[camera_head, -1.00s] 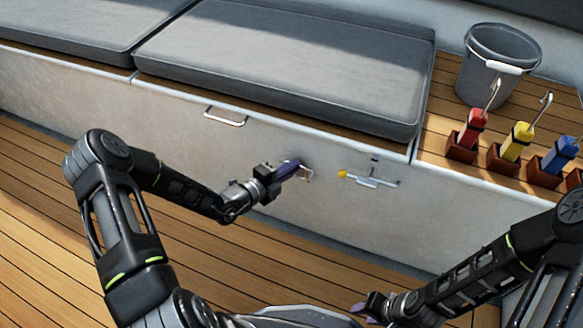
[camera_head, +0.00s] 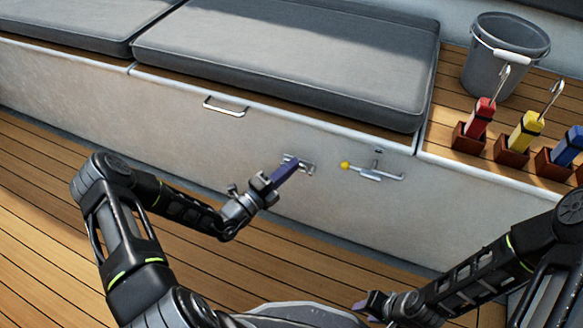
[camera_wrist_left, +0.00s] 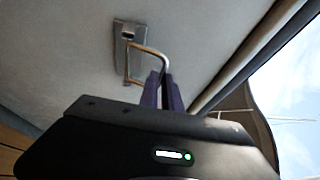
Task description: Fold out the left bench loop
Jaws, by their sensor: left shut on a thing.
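The left bench loop (camera_head: 309,168) is a small metal loop on a plate on the white bench front. In the left wrist view the loop (camera_wrist_left: 150,52) stands out from its plate (camera_wrist_left: 130,45). My left gripper (camera_head: 292,165) has purple fingers, which are shut on the loop's outer bar; the fingers (camera_wrist_left: 162,88) hide part of that bar in the left wrist view. My right gripper (camera_head: 368,306) is low in the head view, away from the bench front, and its jaws are too small to read.
A latch with a yellow knob (camera_head: 345,166) and metal bar sits right of the loop. A metal handle (camera_head: 225,107) is up and left. Grey cushions (camera_head: 290,60), a bucket (camera_head: 503,60) and colored-handled hooks in holders are on top. The wooden floor (camera_head: 60,210) is clear.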

